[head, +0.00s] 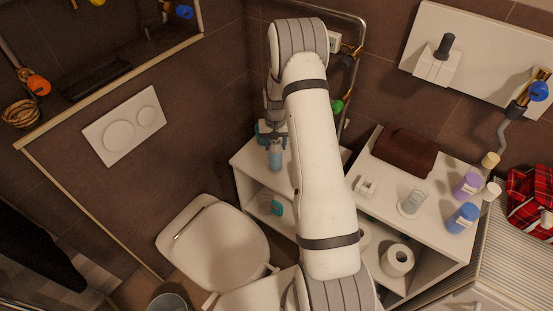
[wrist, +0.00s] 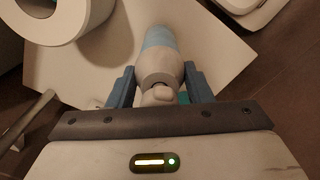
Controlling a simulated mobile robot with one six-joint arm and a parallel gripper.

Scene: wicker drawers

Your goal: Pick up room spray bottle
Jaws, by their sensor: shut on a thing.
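The room spray bottle (wrist: 160,62) is pale with a light blue body and a whitish nozzle end, seen between the two blue fingers in the wrist view. My gripper (wrist: 160,78) is shut on it near its top. In the head view the bottle's light blue body (head: 275,159) hangs below my gripper (head: 275,142), over the white shelf unit left of my arm. I cannot tell whether its base touches the shelf top.
The white shelf unit (head: 242,158) stands beside the toilet (head: 215,245). A teal item (head: 276,207) sits on its lower shelf. A paper roll (head: 398,261) is below.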

